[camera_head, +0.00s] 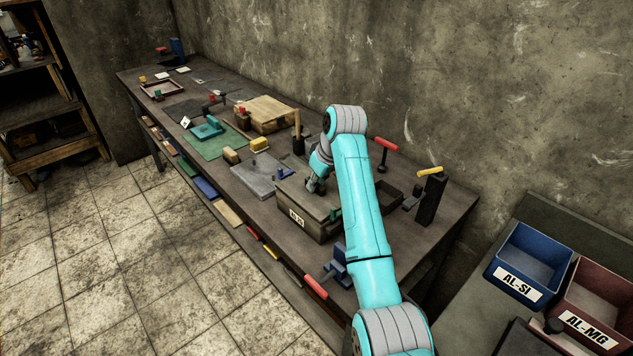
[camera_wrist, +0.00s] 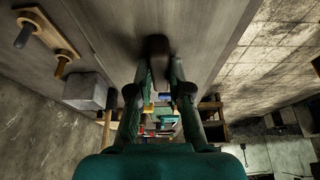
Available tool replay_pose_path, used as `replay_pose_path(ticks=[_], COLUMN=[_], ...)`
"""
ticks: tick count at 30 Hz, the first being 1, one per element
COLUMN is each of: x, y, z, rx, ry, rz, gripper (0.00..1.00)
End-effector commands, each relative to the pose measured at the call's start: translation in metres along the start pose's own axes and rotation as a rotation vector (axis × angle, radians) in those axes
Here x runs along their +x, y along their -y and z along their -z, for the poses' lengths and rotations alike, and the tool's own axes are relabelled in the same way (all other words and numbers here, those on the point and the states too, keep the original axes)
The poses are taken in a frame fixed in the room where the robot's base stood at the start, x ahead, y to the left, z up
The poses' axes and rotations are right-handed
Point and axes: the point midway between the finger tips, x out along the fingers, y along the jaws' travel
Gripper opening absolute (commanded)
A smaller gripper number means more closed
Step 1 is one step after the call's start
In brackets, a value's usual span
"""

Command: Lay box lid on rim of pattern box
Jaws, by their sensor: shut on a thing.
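The pattern box (camera_head: 320,230) is a wooden box with a white label on its front, standing at the near part of the long bench. The box lid (camera_head: 296,196) is a flat greyish board at the top of this box. My gripper (camera_head: 314,186) is over the lid, pointing down. In the wrist view my gripper (camera_wrist: 158,72) has its fingers shut on a dark knob (camera_wrist: 157,47) against the broad grey surface. The rim is mostly hidden by the lid and my arm. I cannot tell whether the lid touches it.
A grey plate (camera_head: 256,178) lies left of the box. A dark post (camera_head: 431,200) with a yellow handle stands right of it, and a blue holder (camera_head: 338,267) stands in front. Blue (camera_head: 528,262) and red (camera_head: 597,308) bins stand on another surface at right.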

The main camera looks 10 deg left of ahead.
Motion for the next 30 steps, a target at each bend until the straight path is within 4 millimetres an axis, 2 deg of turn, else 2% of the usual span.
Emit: replay_pose_path(ticks=[8,9,11,22,26,30], x=[0.007,0.006,0.006,0.002,-0.013,-0.036], y=[0.0,0.0,0.0,0.0,-0.001,-0.001], z=[-0.003,-0.003,-0.003,-0.001,0.001,0.001], rx=[0.0,0.0,0.0,0.0,0.0,0.001], ry=[0.001,0.001,0.001,0.0,-0.002,-0.003], rz=[0.0,0.0,0.0,0.0,-0.001,-0.002], gripper=[0.0,0.28,0.43,0.43,0.43,0.43])
